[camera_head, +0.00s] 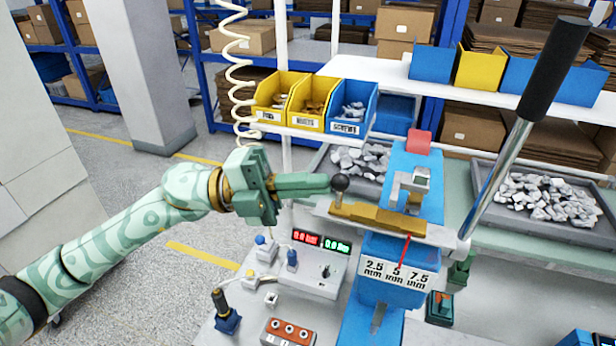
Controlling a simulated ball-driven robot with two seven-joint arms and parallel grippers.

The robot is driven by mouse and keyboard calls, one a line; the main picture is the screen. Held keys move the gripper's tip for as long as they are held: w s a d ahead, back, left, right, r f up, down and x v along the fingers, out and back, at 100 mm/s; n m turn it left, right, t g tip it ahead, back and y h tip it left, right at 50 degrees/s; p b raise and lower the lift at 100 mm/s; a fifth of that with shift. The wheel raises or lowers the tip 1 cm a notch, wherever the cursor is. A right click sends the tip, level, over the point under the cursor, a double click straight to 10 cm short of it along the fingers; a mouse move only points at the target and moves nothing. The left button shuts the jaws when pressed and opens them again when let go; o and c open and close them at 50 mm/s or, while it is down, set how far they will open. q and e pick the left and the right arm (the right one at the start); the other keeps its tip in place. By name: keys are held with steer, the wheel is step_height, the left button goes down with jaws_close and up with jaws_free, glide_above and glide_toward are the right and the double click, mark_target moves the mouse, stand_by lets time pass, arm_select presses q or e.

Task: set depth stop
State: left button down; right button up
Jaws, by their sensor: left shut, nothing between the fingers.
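A blue press-like fixture (425,165) stands on the bench with a brass slide (378,214) across it. A dark ball knob (340,182) stands up from the left end of the slide. Below is a white scale plate (398,273) marked 2.5, 5 and 7.5 mm. A thin red pointer (405,250) comes down near the 5 mark. My left gripper (327,183) is shut and empty, its fingertips pointing right at the left side of the knob. I cannot tell whether they touch it. My right gripper is not in view.
A long lever with a black grip (552,68) rises at the right of the fixture. A control box with red and green displays (320,262) stands left of it. Yellow and blue bins (312,103) and grey trays of metal parts (545,200) are behind.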

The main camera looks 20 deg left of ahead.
mark_target(337, 192)
arm_select(q)
steer(key=x, duration=0.1)
steer(key=p+x, duration=0.2)
steer(key=shift+s+d+f, duration=0.15)
steer(key=shift+s+d, duration=0.15)
steer(key=shift+d, duration=0.1)
steer(key=shift+s+f, duration=0.1)
steer(key=shift+f, duration=0.1)
steer(key=shift+a, duration=0.1)
